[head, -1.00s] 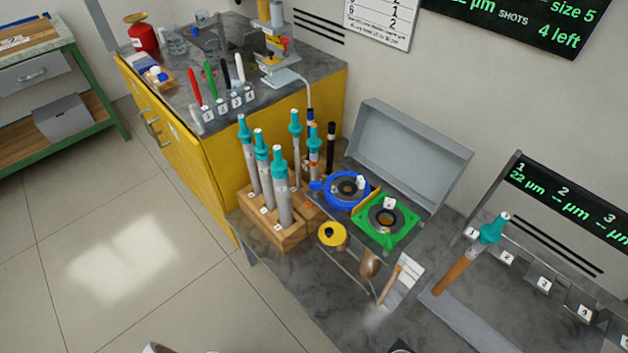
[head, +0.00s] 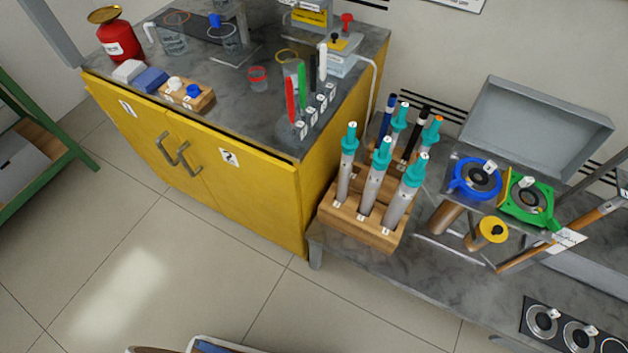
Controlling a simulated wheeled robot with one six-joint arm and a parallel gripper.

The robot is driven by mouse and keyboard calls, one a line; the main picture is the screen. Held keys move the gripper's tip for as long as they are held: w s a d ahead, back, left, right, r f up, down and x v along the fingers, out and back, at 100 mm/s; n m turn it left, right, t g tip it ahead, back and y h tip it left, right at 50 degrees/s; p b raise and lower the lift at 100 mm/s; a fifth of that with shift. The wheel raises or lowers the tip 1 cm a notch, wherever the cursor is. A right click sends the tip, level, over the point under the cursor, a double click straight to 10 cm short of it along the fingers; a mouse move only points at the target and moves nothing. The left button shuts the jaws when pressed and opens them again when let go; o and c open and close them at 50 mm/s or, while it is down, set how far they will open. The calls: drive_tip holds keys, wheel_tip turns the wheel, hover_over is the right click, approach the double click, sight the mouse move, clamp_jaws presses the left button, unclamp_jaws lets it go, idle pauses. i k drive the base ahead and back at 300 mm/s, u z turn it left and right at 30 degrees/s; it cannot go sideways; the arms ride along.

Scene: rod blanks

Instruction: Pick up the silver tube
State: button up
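Several silver-grey tubes with teal caps stand upright in a wooden block. In its front row are a left silver tube (head: 345,182), a middle silver tube (head: 373,188) and a right silver tube (head: 402,198). I cannot tell which one is meant. More teal-capped pieces stand behind them, partly hidden. The wooden rack (head: 352,226) sits at the left end of the grey bench (head: 400,277). My gripper is not in view.
A yellow cabinet (head: 235,195) stands left of the bench, with coloured pens (head: 302,85) on top. Right of the rack are a blue ring (head: 455,188), a green square holder (head: 545,218) and an open grey case (head: 535,115).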

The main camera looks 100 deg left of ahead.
sight(382, 158)
drive_tip(key=k, duration=0.9)
drive_tip(key=u, duration=2.35)
drive_tip(key=i, duration=0.5)
drive_tip(key=u, duration=0.05)
